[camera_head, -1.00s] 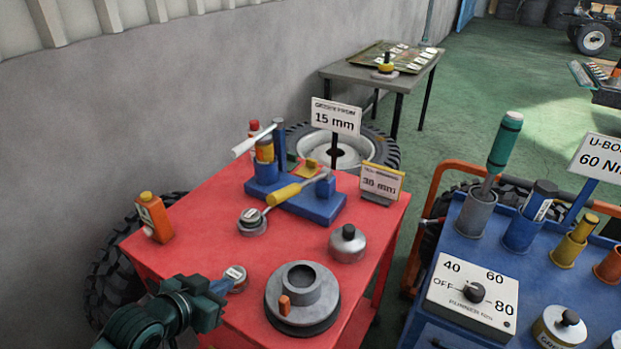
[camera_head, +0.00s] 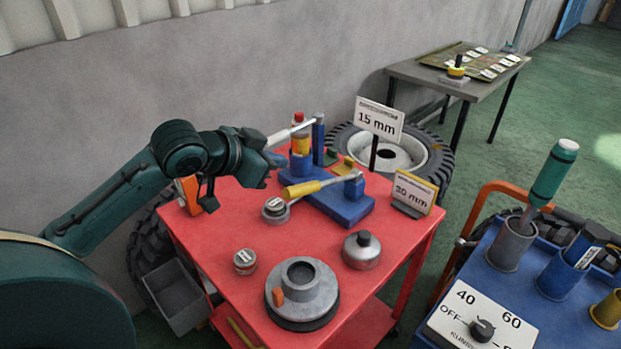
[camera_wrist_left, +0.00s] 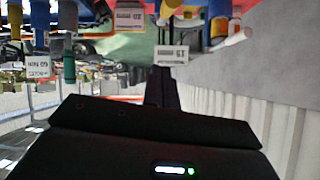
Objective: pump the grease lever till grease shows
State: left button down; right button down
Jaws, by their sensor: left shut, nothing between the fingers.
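A blue pump fixture (camera_head: 345,208) stands on the red cart. It carries an upright blue post (camera_head: 318,138) and a red-and-yellow cylinder (camera_head: 300,140). A pale lever (camera_head: 284,136) slopes from the post's top down to the left. A second lever with a yellow handle (camera_head: 302,189) runs left from a blue block on the fixture. My left gripper (camera_head: 277,161) is shut and empty, just below the pale lever's outer end; I cannot tell whether they touch. In the left wrist view its dark jaw (camera_wrist_left: 162,88) points toward the upside-down signs. My right gripper is out of view. No grease is discernible.
A 15 mm sign (camera_head: 380,120) and a 30 mm sign (camera_head: 413,190) stand by the fixture. Small tins, a lidded pot (camera_head: 362,250) and a grey ring part (camera_head: 302,287) occupy the cart's front. A blue cart (camera_head: 476,279) with tools stands right. An orange bottle (camera_head: 188,194) is partly behind my arm.

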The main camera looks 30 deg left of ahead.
pick_arm(q)
jog(key=shift+a, duration=0.1)
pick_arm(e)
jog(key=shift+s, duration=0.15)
pick_arm(q)
jog(key=p, duration=0.2)
send_over(299, 188)
jog(key=w+d, duration=0.1)
notch_tip(299, 188, down, 6)
jog(key=shift+s+a+f, duration=0.15)
jog(key=shift+f, duration=0.4)
jog(key=shift+s+a+f, duration=0.1)
jog(key=shift+s+f, duration=0.05)
jog(key=shift+f, duration=0.35)
jog(key=shift+s+a+f, duration=0.1)
jog(key=shift+a+f, duration=0.1)
jog(key=shift+f, duration=0.35)
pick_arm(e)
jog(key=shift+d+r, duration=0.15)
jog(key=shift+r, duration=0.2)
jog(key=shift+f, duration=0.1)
